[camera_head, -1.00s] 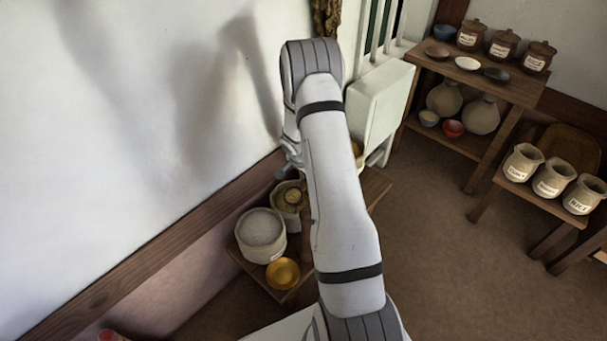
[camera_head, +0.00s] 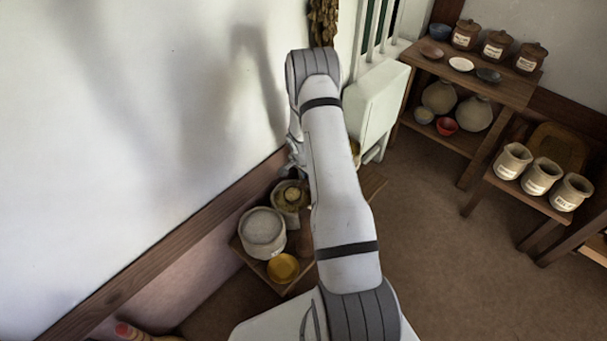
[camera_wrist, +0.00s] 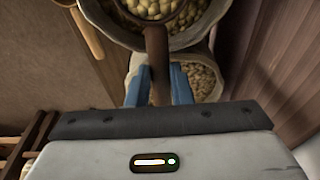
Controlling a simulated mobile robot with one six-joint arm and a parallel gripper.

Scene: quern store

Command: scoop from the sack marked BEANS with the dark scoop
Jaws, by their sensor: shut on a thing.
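In the wrist view my gripper (camera_wrist: 159,88) is shut on the dark brown handle (camera_wrist: 157,45) of the scoop. The scoop's bowl is at the top edge, partly cut off, over the mouth of a pale sack (camera_wrist: 205,32). Pale round beans (camera_wrist: 150,8) show inside the bowl's rim and around it. I cannot tell how full the scoop is. No label shows on this sack. In the head view my arm hides most of the gripper and the scoop. A sack (camera_head: 291,207) shows just left of the arm.
A second sack (camera_wrist: 217,88) of flat pale seeds stands close by in the wrist view. In the head view a wide pale sack (camera_head: 263,235) and a yellow bowl (camera_head: 283,268) stand on a low bench by the wall. Shelves (camera_head: 500,88) with labelled jars stand right.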

